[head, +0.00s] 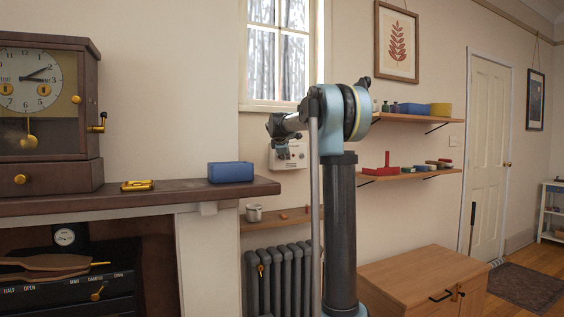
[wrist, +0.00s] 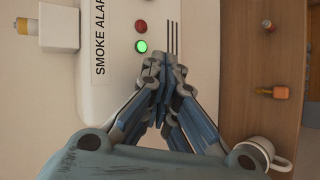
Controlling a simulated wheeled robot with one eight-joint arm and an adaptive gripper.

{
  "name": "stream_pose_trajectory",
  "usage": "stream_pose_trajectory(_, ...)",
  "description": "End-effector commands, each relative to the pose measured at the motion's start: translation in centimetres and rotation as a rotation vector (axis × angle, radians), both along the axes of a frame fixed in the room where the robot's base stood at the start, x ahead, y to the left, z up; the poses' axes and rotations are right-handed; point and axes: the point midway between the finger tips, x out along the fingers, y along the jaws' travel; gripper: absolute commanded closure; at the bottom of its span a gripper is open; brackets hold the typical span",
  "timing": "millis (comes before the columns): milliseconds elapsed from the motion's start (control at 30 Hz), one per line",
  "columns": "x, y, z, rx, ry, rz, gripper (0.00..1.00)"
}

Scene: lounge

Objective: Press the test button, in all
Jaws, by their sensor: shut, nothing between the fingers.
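The white smoke alarm box (head: 297,156) is on the wall below the window, partly hidden by my arm in the head view. In the wrist view the box (wrist: 119,80) carries the words SMOKE ALARM, a red round part (wrist: 140,26), a glowing green round part (wrist: 141,46) and dark slots (wrist: 172,38). I see no label showing which is the test button. My gripper (wrist: 160,62) is shut and empty, its tips in front of the box beside the green part. I cannot tell whether they touch it. In the head view my gripper (head: 276,128) is at the box's upper left.
A holder (wrist: 58,27) with a yellow-ended cylinder is beside the box. A wooden shelf (wrist: 238,75) with a pale mug (wrist: 256,152) is below it, above a grey radiator (head: 278,280). A mantel (head: 150,193) with a clock and blue box is at left.

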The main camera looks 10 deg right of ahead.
Motion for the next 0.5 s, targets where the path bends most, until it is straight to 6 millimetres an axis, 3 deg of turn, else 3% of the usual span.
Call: stream_pose_trajectory(500,-1.4,-0.5,0.0,0.0,0.0,0.0,1.0)
